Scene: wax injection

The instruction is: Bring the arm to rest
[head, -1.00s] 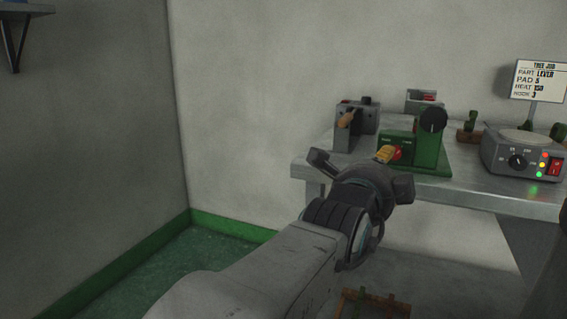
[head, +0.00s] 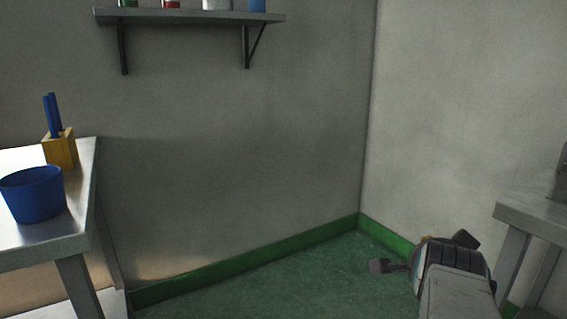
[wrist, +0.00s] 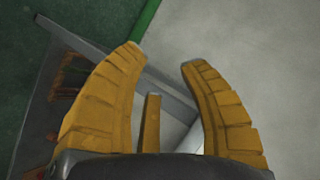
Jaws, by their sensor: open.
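My gripper (wrist: 161,58) is open and empty in the wrist view, its two yellow ribbed fingers spread apart with nothing between them. In the head view my arm shows at the lower right, with the dark wrist end of my gripper (head: 428,262) low over the green floor in front of the wall corner. Its fingers are mostly hidden there behind the wrist.
A metal table (head: 525,213) stands at the right edge, near my arm. At the left, another metal table (head: 84,190) holds a blue bucket (head: 33,195) and a yellow block (head: 60,150) with blue sticks. A wall shelf (head: 190,16) is above. The green floor (head: 290,282) between is clear.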

